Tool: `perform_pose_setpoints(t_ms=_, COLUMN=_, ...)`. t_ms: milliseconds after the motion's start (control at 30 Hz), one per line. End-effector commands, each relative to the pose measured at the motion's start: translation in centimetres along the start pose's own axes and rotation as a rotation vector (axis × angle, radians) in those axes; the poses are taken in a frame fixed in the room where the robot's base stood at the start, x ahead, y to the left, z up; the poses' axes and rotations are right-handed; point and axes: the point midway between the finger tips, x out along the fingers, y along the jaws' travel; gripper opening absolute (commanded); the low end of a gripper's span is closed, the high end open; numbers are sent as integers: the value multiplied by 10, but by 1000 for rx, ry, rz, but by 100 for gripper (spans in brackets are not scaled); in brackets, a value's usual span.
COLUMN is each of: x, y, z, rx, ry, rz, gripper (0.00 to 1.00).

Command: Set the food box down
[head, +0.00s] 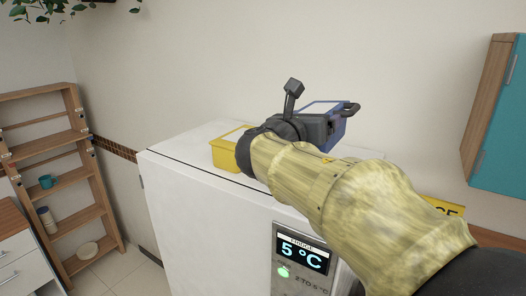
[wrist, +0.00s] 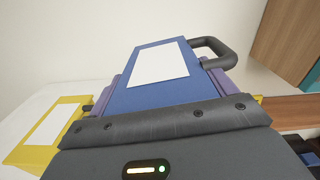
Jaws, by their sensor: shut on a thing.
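A blue box (head: 338,128) with a pale top panel and a dark handle is held at the end of my arm, above the back right of the white fridge top. In the wrist view, the blue box (wrist: 170,98) is straight ahead, its white label facing up and its handle at the right. My gripper (head: 318,125) is shut on it; it also shows in the wrist view (wrist: 172,90). The box's underside is hidden, so I cannot tell whether it touches the fridge. I cannot tell for sure that this is the food box.
A yellow box (head: 229,150) with a white label stands on the fridge (head: 190,172), left of my gripper. The fridge front has a 5 °C display (head: 301,252). A wooden shelf (head: 62,190) stands at left; a teal cabinet (head: 502,120) hangs at right.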

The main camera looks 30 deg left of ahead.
Motion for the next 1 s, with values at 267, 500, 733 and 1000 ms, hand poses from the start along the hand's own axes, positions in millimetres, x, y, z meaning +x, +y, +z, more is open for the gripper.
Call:
perform_pose_setpoints(t_ms=267, x=0, y=1, z=-5, rx=-2, ry=0, rz=0, gripper=20)
perform_pose_setpoints(t_ms=500, x=0, y=7, z=-45, rx=-6, ry=1, rz=1, gripper=20)
perform_pose_setpoints(t_ms=733, x=-1, y=10, z=-61, rx=1, ry=-2, rz=1, gripper=20)
perform_pose_setpoints(t_ms=1000, x=-1, y=12, z=-65, rx=-2, ry=-1, rz=3, gripper=20)
